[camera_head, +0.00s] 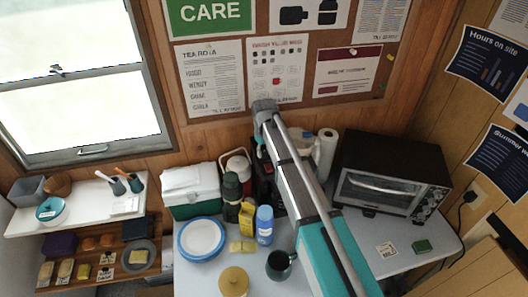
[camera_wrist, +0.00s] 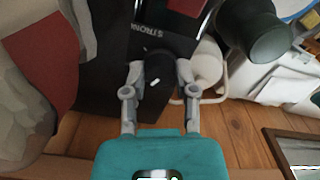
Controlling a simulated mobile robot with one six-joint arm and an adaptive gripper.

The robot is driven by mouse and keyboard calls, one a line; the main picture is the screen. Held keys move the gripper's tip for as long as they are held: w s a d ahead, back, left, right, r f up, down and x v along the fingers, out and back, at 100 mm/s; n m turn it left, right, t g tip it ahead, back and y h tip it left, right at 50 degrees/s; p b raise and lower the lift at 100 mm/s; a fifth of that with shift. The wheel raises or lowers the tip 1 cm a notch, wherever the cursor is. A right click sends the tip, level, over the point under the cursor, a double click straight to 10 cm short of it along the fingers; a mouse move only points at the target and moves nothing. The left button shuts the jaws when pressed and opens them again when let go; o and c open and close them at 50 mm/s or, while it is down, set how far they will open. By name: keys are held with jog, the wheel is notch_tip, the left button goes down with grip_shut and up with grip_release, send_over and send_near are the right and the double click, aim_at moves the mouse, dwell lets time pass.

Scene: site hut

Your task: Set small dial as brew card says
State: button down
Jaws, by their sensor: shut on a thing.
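In the wrist view, a small black dial (camera_wrist: 158,75) with a short white mark (camera_wrist: 153,81) sits on a dark machine front. My gripper (camera_wrist: 159,82) is shut on the dial, one finger on each side. A label with the letters STRONG (camera_wrist: 147,28) shows upside down on the machine near the dial. In the head view the black machine (camera_head: 264,182) is mostly hidden behind my arm, and the dial and fingertips are hidden. A card with a maroon header (camera_head: 348,70) hangs on the corkboard; its small text is unreadable, and I cannot tell whether it is the brew card.
A dark green flask (camera_head: 231,187), a yellow box (camera_head: 247,216) and a blue bottle (camera_head: 264,225) stand left of my arm. A paper roll (camera_head: 326,152) and a toaster oven (camera_head: 388,178) stand right. A dark mug (camera_head: 280,265) is near the front.

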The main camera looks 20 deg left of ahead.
jog(key=n, duration=0.5)
dwell(0.4)
jog(key=shift+c, duration=2)
grip_release()
jog(key=shift+m, duration=0.3)
